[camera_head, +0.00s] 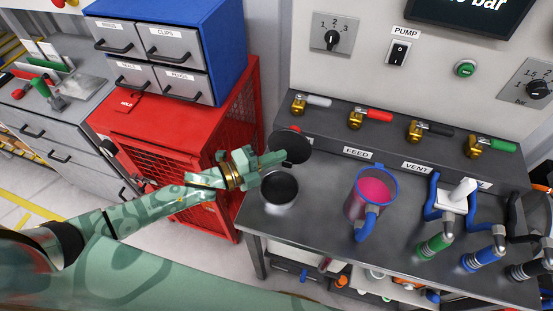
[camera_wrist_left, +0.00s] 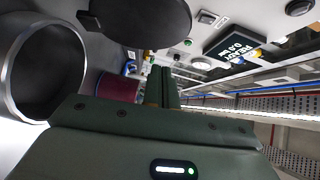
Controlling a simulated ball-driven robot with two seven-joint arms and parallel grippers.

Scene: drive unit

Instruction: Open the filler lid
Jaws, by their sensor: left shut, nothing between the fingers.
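The filler lid (camera_head: 291,146) is a dark round disc, standing raised behind the filler opening (camera_head: 280,188), whose dark mouth shows uncovered on the grey bench. In the left wrist view the lid (camera_wrist_left: 140,20) is a black disc at the top, and the filler's metal rim (camera_wrist_left: 12,75) with its open mouth is at the left. My left gripper (camera_head: 276,160) is shut and empty, with its fingertips close to the lid's lower edge. The fingers also show in the left wrist view (camera_wrist_left: 162,85). I cannot tell whether they touch the lid. My right gripper is not in view.
A clear jug (camera_head: 368,192) with pink liquid and a blue handle stands right of the filler. Several valves with coloured handles line the raised ledge (camera_head: 335,146) behind. Hose ends and a blue-and-white fixture (camera_head: 457,197) are further right. A red cabinet (camera_head: 165,118) stands left.

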